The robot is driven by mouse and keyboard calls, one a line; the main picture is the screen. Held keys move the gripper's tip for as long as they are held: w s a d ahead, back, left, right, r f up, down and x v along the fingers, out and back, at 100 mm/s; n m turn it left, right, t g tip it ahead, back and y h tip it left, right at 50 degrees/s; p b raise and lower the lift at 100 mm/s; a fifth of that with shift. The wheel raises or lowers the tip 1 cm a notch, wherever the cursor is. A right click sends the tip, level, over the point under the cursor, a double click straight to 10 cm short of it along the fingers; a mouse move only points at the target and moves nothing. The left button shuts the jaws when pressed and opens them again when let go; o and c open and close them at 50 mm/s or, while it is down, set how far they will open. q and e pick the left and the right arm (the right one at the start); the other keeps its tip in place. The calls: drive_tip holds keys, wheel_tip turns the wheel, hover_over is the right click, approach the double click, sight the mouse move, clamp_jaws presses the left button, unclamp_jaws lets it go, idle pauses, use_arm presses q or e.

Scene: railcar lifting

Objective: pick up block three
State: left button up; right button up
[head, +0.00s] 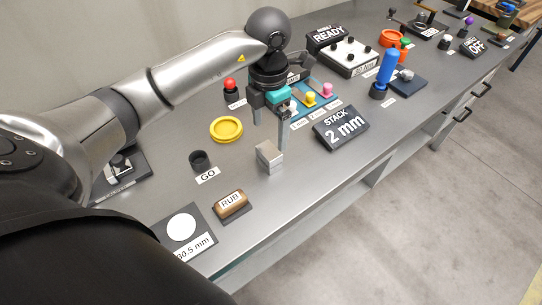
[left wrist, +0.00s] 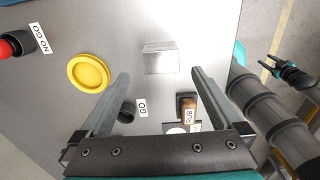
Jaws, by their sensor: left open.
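A small grey metal block (head: 269,156) stands on the steel bench; I cannot read a number on it. It also shows in the left wrist view (left wrist: 161,62), just beyond and between the fingertips. My left gripper (head: 270,136) is open and empty, pointing down above and just behind the block. Its two fingers (left wrist: 160,74) frame the block in the left wrist view, apart from it. What seems to be my right gripper (left wrist: 290,73) is at the right of the left wrist view, beyond the bench edge and far from the block; its jaws are too small to judge.
A yellow ring (head: 226,129), a black GO cup (head: 199,160), a brown RUB block (head: 231,204) and a red knob (head: 230,85) stand nearby. A STACK 2 mm sign (head: 342,129) is to the right. The bench is clear between block and front edge.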

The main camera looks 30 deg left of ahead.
sight(269, 150)
use_arm(q)
wheel_tip(269, 150, down, 4)
drive_tip(key=shift+f, duration=0.25)
wheel_tip(269, 150, down, 5)
drive_tip(key=shift+s+f+b, duration=0.1)
drive_tip(key=shift+s+b, duration=0.05)
drive_tip(key=shift+b, duration=0.15)
clamp_jaws()
idle(0.7)
